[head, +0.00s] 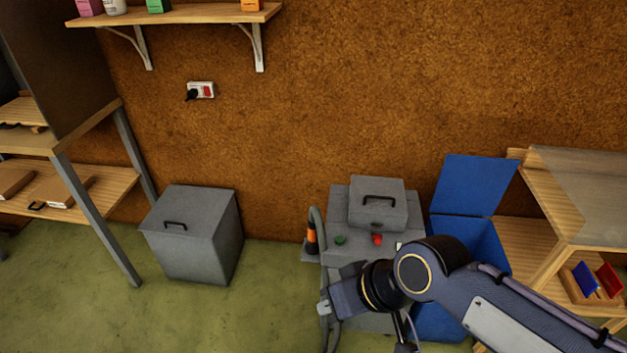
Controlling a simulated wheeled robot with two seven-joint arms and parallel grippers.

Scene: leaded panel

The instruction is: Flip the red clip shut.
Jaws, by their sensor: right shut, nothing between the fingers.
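A small red piece (377,239) sits on the top of a grey machine (350,255), just in front of its lidded box (378,205). It is too small here to tell whether it is the red clip or a button, or whether it is open or shut. My right gripper (326,308) is shut and empty, in front of the machine's left side and below the red piece in the picture. My right arm hides much of the machine's front. My left gripper is out of view.
A green knob (340,240) and an orange-black handle (311,238) are near the red piece. An open blue bin (470,235) stands right of the machine, a wooden rack (535,250) beyond it. A grey lidded bin (195,240) stands left. Green floor between is clear.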

